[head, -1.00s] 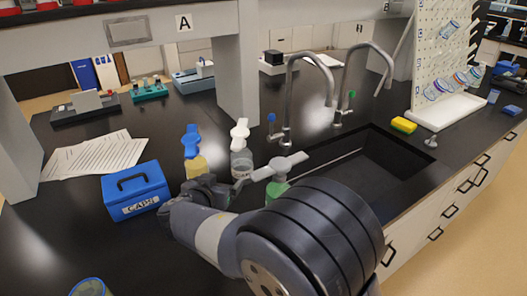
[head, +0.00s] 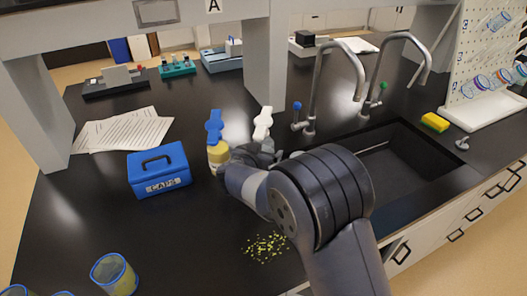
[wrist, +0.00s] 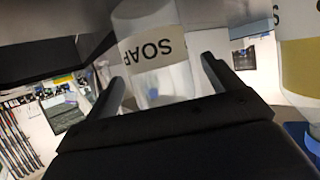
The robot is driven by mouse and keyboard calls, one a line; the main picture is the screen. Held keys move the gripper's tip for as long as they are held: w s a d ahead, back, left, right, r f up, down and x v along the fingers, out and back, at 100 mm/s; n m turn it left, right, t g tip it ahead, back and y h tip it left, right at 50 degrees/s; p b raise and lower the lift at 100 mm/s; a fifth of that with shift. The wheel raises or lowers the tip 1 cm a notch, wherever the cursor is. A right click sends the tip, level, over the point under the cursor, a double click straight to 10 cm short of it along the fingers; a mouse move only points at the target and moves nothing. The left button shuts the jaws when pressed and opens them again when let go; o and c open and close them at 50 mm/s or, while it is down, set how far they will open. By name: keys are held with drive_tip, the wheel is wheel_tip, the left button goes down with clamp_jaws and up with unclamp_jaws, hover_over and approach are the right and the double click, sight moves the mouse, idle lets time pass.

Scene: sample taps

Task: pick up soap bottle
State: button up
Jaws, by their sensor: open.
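The soap bottle, a clear bottle with a white top (head: 263,122), stands on the black bench between the yellow bottle and the sink; my gripper hides its body in the head view. In the wrist view its label reads SOAP upside down (wrist: 152,48). My gripper (wrist: 162,68) is open, with one finger on each side of the bottle in the picture. I see no clear contact, and cannot tell how deep the bottle sits between the fingers. In the head view my gripper (head: 262,155) is at bottle height.
A yellow-filled bottle with a blue top (head: 217,152) stands close on the left. A blue CAPS box (head: 158,172) is farther left. The sink (head: 420,160) and taps (head: 314,95) lie right. Yellow-green bits (head: 265,247) are scattered on the front bench. A blue-rimmed cup (head: 113,275) stands front left.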

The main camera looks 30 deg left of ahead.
drive_tip(key=shift+x, duration=1)
drive_tip(key=shift+c, duration=0.4)
drive_tip(key=shift+r, duration=0.1)
drive_tip(key=c, duration=1.4)
